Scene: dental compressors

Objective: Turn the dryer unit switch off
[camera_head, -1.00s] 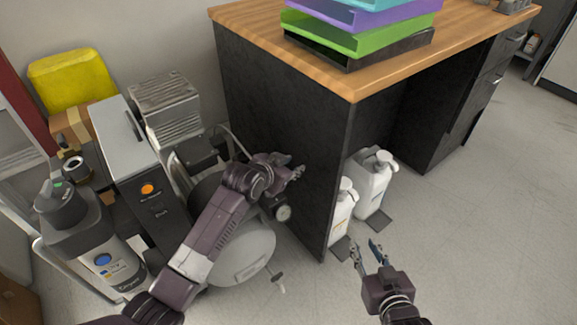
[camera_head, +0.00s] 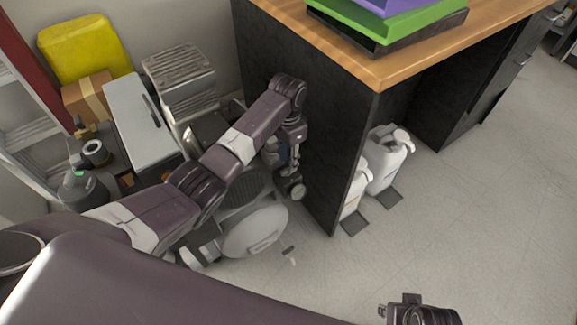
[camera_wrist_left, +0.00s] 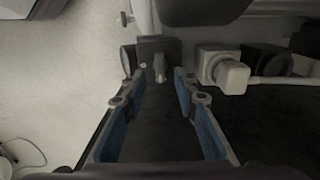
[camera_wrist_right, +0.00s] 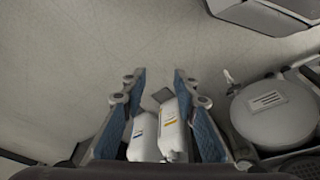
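A grey upright unit (camera_head: 142,120) stands by the compressor (camera_head: 255,225); my left arm hides its front in the head view. I cannot tell for sure which part is the dryer unit. My left gripper (camera_head: 291,160) points down between the compressor and the desk's side panel. In the left wrist view its fingers (camera_wrist_left: 158,88) are open and empty. A dark box with a small grey lever (camera_wrist_left: 160,66) shows just beyond and between the fingertips; contact cannot be told. My right gripper (camera_head: 384,311) is at the bottom edge; its fingers (camera_wrist_right: 158,82) are open and empty.
The black desk panel (camera_head: 300,110) stands close to my left gripper. White bottles (camera_head: 388,160) stand under the desk (camera_head: 420,52). A round gauge (camera_head: 294,189) is just below my left gripper. A yellow container (camera_head: 84,48) sits at the back left. Floor (camera_head: 470,220) is clear at right.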

